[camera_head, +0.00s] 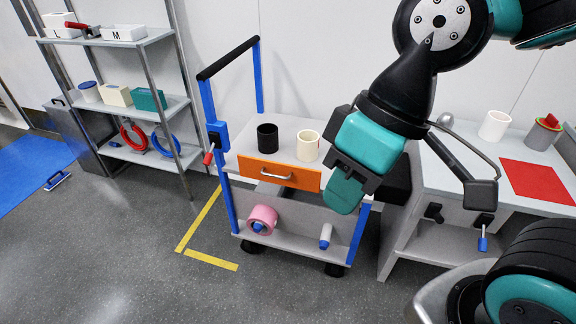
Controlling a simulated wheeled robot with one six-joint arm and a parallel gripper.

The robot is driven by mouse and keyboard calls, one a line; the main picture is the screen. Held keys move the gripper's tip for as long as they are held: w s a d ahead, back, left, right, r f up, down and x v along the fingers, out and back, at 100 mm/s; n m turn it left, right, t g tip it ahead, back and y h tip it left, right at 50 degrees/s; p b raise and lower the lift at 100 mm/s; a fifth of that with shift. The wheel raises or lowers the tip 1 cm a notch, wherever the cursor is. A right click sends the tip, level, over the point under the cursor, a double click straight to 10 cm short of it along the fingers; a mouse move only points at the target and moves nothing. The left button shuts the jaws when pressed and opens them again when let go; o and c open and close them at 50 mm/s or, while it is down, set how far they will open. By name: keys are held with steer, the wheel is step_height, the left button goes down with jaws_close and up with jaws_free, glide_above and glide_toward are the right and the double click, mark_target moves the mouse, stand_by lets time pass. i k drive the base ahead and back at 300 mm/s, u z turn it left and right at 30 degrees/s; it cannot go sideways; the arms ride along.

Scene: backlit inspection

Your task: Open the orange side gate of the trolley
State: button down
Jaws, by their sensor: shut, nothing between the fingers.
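The trolley (228,200) has blue posts, a black push bar and black wheels, and stands in the middle of the view. Its orange side gate (255,170) is an upright panel below the top shelf's front edge, with a metal bar handle (280,174). The gate looks closed. A blue part with a red lever (208,156) sits on the left post. My gripper (344,193) is shut and empty, in front of the trolley's right end. It overlaps the gate's right edge in the picture and hides the right post's upper part. I cannot tell whether it touches the trolley.
A black cup (267,137) and a cream cup (307,146) stand on the trolley's top. A pink roll (262,219) and a white cylinder (325,236) are on its lower shelf. A bench (463,166) is close on the right.

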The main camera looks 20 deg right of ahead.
mark_target(300, 178)
steer(key=u, duration=0.5)
steer(key=k, duration=0.15)
steer(key=z, duration=1.1)
steer(key=i, duration=1.3)
steer(key=u, duration=0.9)
